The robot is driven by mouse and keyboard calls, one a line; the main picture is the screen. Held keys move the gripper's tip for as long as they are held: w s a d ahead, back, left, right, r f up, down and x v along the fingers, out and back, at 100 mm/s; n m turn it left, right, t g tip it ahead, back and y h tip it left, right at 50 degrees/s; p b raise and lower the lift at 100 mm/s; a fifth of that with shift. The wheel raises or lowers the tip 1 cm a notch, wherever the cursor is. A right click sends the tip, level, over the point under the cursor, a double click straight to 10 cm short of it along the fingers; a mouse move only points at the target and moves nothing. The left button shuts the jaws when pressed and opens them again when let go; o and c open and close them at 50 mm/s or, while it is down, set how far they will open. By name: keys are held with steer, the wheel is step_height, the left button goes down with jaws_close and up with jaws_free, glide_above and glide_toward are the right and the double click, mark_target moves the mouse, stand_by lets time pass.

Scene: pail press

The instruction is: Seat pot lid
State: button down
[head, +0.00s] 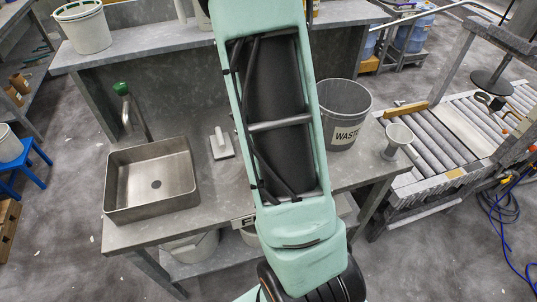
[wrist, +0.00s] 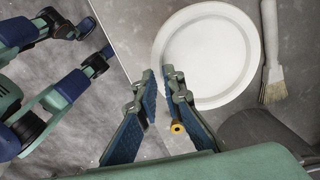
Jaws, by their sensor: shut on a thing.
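A white round lid (wrist: 207,52) with a raised rim shows at the upper middle of the wrist view. My gripper (wrist: 160,75) has its two blue-padded fingers close together at the lid's lower-left edge, shut on it. The exact contact at the rim is hard to see. In the head view my arm covers the middle of the bench, and neither the gripper nor the lid shows there. I cannot tell which pot the lid belongs to.
A brush (wrist: 272,80) lies right of the lid. The grey bench (head: 190,232) holds a steel sink (head: 152,182), a trowel-like tool (head: 221,145), a grey waste bin (head: 345,112) and a funnel-shaped piece (head: 397,138). A white pail (head: 85,28) stands on the shelf; a roller conveyor (head: 450,135) is right.

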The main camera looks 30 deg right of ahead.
steer(key=shift+f+b, duration=0.3)
steer(key=shift+f, duration=0.25)
steer(key=c, duration=1.7)
jaws_free()
steer(key=shift+r, duration=0.1)
steer(key=shift+o, duration=0.2)
step_height(320, 180, up, 3)
steer(key=p, duration=0.3)
steer(key=shift+r, duration=0.2)
steer(key=shift+r+p, duration=0.35)
steer(key=shift+r, duration=1.95)
